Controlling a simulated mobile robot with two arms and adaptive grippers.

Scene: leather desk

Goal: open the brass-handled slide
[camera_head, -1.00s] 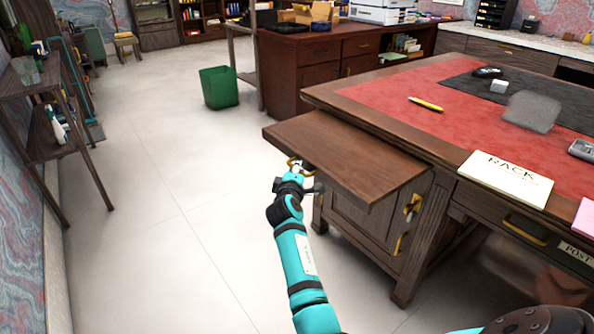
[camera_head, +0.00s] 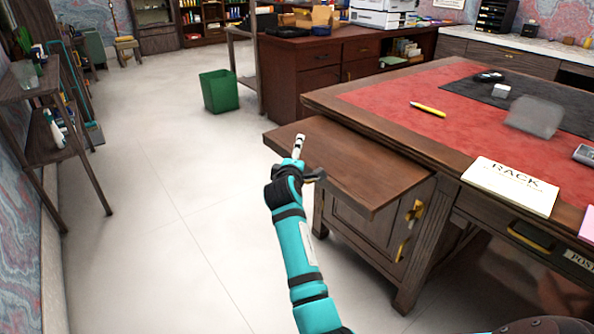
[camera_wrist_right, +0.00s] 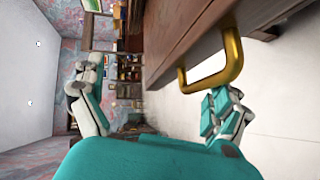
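The slide (camera_head: 355,165) is a brown wooden board sticking well out of the desk's left side, above a cabinet. Its brass handle (camera_wrist_right: 234,62) shows large in the right wrist view, on the wooden front edge (camera_wrist_right: 178,45); in the head view it is hidden. My right gripper (camera_head: 299,143) is at the slide's front edge, its tip pointing up past the board. In the wrist view the right gripper (camera_wrist_right: 155,85) has its fingers wide apart with nothing between them. The handle is beside the right-hand finger; I cannot tell whether they touch. My left gripper is not in view.
The desk (camera_head: 335,108) has a red leather top with a yellow pen (camera_head: 428,109) and a RACK card (camera_head: 510,186). Another brass handle (camera_head: 412,212) is on the cabinet below. A green bin (camera_head: 219,91) stands behind. The floor left of the slide is clear.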

